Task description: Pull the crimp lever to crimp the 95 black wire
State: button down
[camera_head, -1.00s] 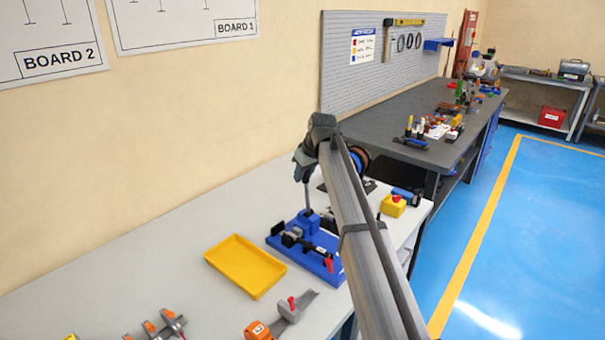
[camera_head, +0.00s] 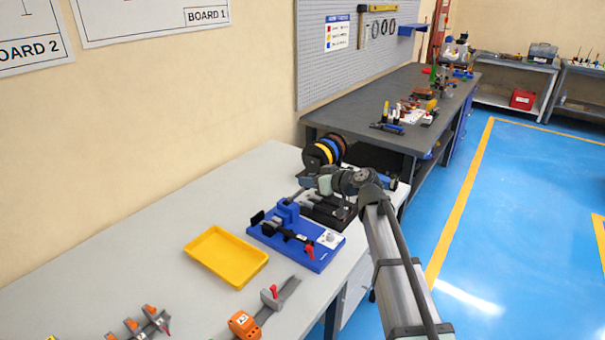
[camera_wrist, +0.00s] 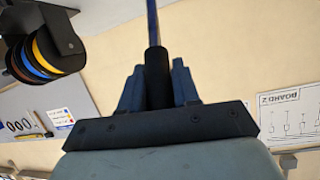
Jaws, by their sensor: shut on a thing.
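The crimp tool stands on a blue base (camera_head: 330,244) on the pale bench in the head view. Its crimp lever (camera_head: 297,195) leans to the right, toward my gripper (camera_head: 308,180). In the wrist view the lever's black handle (camera_wrist: 157,75) sits between the fingers of my gripper (camera_wrist: 157,92), which is shut on it. A thin blue rod runs from the handle to the picture's top. I cannot make out the 95 black wire in the crimp tool; the jaw area is small and dark.
Wire spools (camera_head: 325,150) stand close behind my gripper; they also show in the wrist view (camera_wrist: 45,55). A yellow tray (camera_head: 226,257) lies left of the base. An orange clamp device (camera_head: 243,324) is in front.

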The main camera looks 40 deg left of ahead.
jog(key=d+f+y, duration=0.4)
jog(key=f, duration=0.1)
jog(key=shift+t+y, duration=0.3)
jog(key=shift+y, duration=0.1)
jog(key=shift+d+f, duration=0.1)
jog(key=shift+d, duration=0.05)
dwell(0.4)
jog(key=c, duration=0.9)
grip_release()
jog(key=s+d+f, duration=0.1)
jog(key=d, duration=1.2)
jog(key=shift+s+d, duration=0.2)
jog(key=shift+d, duration=0.15)
jog(key=shift+f, duration=0.15)
